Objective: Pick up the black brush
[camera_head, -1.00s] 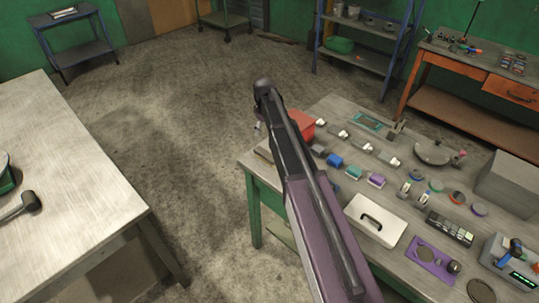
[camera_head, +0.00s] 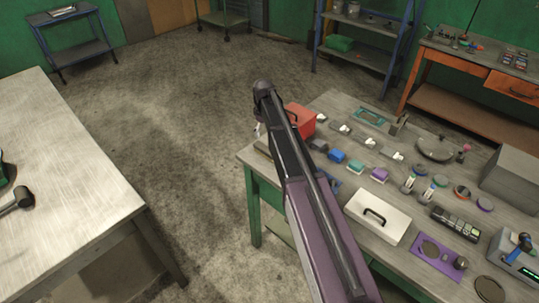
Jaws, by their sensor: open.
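My arm reaches up through the middle of the view and crosses the left part of the grey worktable (camera_head: 350,108). My gripper is not clearly seen; it is hidden behind the arm. I cannot make out the black brush for certain. A small dark block (camera_head: 318,146) lies on the worktable just right of my arm, in a row with a blue block (camera_head: 337,156), a teal block (camera_head: 355,167) and a purple block (camera_head: 380,174). They are too small to tell whether any is a brush.
A red box (camera_head: 301,120) is partly behind my arm. A white box with a black handle (camera_head: 378,216) and a large grey box (camera_head: 512,178) also stand there. Another table (camera_head: 70,170) on the left holds a dark-headed tool (camera_head: 22,196). Floor between is clear.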

